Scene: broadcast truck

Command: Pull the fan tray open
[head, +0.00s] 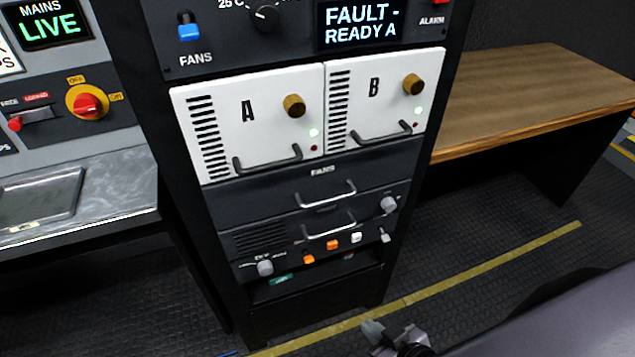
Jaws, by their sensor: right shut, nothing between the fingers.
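The fan tray (255,205) is a dark panel in the black rack, below the two white modules and under a small FANS label (322,171). Its pale bar handle (326,198) runs across the middle of its front. The tray front looks roughly flush with the rack. My right gripper (374,330) is at the bottom of the head view, shut and empty. It shows below and in front of the rack in the picture, apart from the handle. My left gripper is not in view.
White modules A (250,115) and B (385,95) have handles and brass knobs. A lower dark panel (262,240) has its own handle, knobs and orange buttons. A wooden desk (540,95) stands right, a console (80,150) left. The floor before the rack's right side is clear.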

